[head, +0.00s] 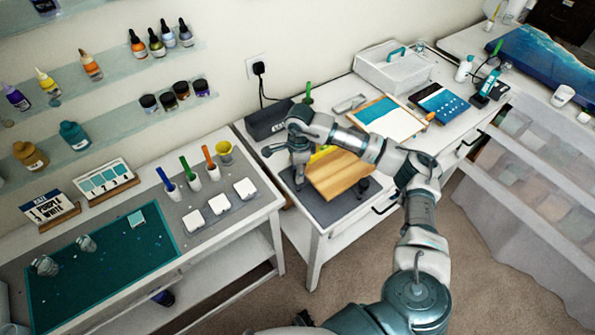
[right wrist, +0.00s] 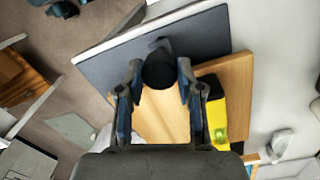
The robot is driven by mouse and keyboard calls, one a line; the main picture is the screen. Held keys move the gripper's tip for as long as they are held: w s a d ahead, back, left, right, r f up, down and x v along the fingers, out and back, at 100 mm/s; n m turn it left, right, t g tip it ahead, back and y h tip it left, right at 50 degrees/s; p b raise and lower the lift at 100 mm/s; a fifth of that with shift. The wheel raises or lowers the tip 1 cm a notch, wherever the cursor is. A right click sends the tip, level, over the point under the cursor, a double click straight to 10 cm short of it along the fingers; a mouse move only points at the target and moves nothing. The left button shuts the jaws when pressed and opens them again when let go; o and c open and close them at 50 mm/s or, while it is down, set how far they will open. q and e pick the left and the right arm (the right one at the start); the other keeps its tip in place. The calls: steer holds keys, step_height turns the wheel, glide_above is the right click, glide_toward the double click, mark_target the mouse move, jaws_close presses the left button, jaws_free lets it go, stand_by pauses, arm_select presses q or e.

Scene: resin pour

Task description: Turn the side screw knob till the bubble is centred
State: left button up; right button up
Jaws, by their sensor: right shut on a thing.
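A wooden board (head: 340,177) lies over a dark grey mat on the white table. A yellow level (head: 321,154) sits at the board's far edge, partly behind my right arm; it also shows in the right wrist view (right wrist: 212,98). Its bubble cannot be made out. My right gripper (head: 298,182) points down at the board's left side. In the right wrist view the right gripper (right wrist: 159,78) has its fingers on both sides of a round black screw knob (right wrist: 158,70) and is shut on it. Another black knob (head: 362,188) stands at the board's right corner. My left gripper is not in view.
A dark box (head: 268,121) stands behind my right gripper. The left table holds white blocks (head: 219,203), coloured sticks in cups and a green mat (head: 100,262).

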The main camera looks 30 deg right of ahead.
steer(key=shift+w+d+r, duration=0.1)
steer(key=shift+w+r, duration=0.1)
steer(key=shift+r, duration=0.1)
steer(key=o, duration=1.1)
steer(key=shift+c, duration=0.2)
steer(key=shift+o, duration=0.6)
steer(key=shift+f, duration=0.2)
step_height(320, 180, up, 12)
steer(key=shift+w+d, duration=0.15)
steer(key=shift+d, duration=0.25)
steer(key=shift+f, duration=0.1)
